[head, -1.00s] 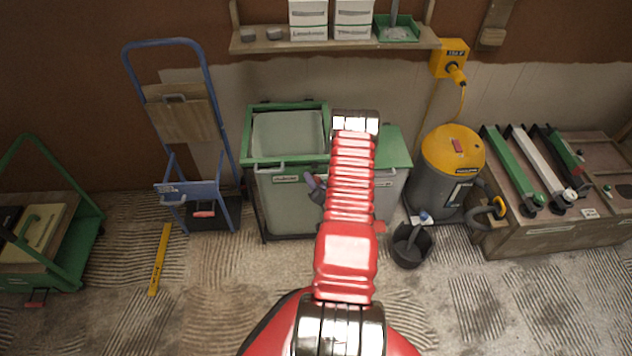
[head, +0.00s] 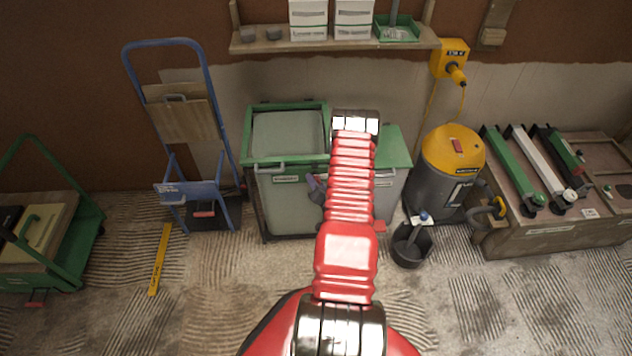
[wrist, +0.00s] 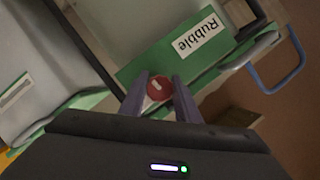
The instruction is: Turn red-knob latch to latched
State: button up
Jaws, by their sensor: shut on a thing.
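The red knob (wrist: 158,88) of the latch shows in the wrist view, with a pale mark across its face. It sits beside a green panel (wrist: 150,62) that bears a white "Rubble" label (wrist: 200,34). My gripper (wrist: 160,84) has one grey-purple finger on each side of the knob and is shut on it. In the head view my gripper (head: 316,186) shows only in part, at the front of the bins, left of my red arm. The knob is hidden there. I cannot tell the latch's exact position.
A green-framed grey bin (head: 290,205) stands left of my arm and a green-lidded bin (head: 392,150) right of it. A blue hand truck (head: 207,90), a yellow-topped vacuum (head: 450,150) and a black bucket (head: 411,245) stand nearby. A shelf (head: 335,43) hangs above.

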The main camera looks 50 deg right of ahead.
jog(key=shift+d+r, duration=0.1)
jog(key=n+g+h, duration=0.1)
jog(key=n, duration=0.1)
jog(key=shift+n+g, duration=0.4)
jog(key=n+g+h, duration=0.1)
jog(key=n, duration=0.2)
jog(key=shift+g, duration=0.3)
jog(key=n+g+h, duration=0.2)
jog(key=n, duration=0.1)
jog(key=shift+w+n, duration=0.1)
jog(key=shift+n, duration=0.3)
jog(key=shift+n+g+h, duration=0.4)
jog(key=shift+n+h, duration=0.4)
jog(key=shift+n, duration=0.4)
jog(key=shift+w+r+n, duration=0.1)
jog(key=shift+w+n, duration=0.05)
jog(key=shift+n, duration=0.15)
jog(key=o, duration=1)
